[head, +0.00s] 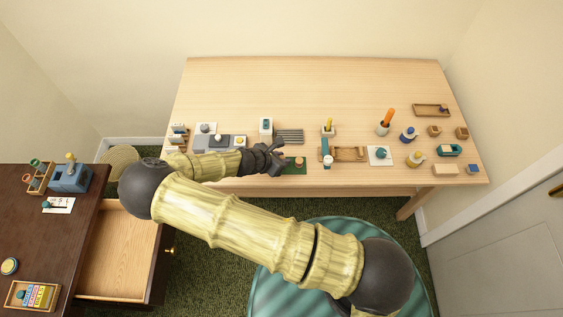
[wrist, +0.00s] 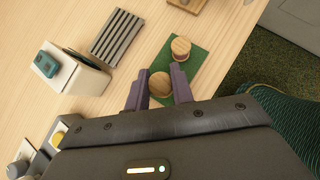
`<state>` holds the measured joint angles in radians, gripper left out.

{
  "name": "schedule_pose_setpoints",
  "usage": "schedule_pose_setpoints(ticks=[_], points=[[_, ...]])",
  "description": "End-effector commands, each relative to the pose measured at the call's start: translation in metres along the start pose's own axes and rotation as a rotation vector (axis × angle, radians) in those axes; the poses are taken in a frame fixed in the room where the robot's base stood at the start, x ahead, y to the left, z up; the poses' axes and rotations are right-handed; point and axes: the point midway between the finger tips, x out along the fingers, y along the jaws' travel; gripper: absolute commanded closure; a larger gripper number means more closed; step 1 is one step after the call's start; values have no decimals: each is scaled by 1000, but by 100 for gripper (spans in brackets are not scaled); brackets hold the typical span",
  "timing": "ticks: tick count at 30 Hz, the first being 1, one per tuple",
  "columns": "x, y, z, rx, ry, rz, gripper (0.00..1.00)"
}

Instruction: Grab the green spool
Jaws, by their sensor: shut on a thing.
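My gripper (head: 281,158) is at the front edge of the light wooden table, over a small green mat (head: 294,170). In the wrist view the fingers (wrist: 159,78) are shut on a round piece with a pale wooden top (wrist: 160,86). Its side is hidden, so I cannot tell whether it is the green spool. A second wood-topped round piece (wrist: 181,47) with a reddish side stands apart from the fingers at the mat's far end. It also shows in the head view (head: 299,161).
A grey ribbed rack (head: 289,136) and a white box with a teal piece on top (head: 266,128) stand behind my gripper. A small wooden tray (head: 349,154) lies to the right. The back of the table is clear. A dark cabinet with an open drawer (head: 118,250) is at left.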

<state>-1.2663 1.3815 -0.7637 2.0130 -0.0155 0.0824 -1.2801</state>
Motion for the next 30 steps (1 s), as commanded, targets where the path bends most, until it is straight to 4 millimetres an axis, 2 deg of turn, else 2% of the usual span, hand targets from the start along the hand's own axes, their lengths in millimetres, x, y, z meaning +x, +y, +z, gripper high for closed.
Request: schedule_pose_setpoints(ticks=[6, 12, 30], points=[[-28, 1, 27, 3, 1, 2, 98], [-45, 0, 45, 2, 1, 1, 98], [-48, 0, 49, 0, -1, 0, 98]])
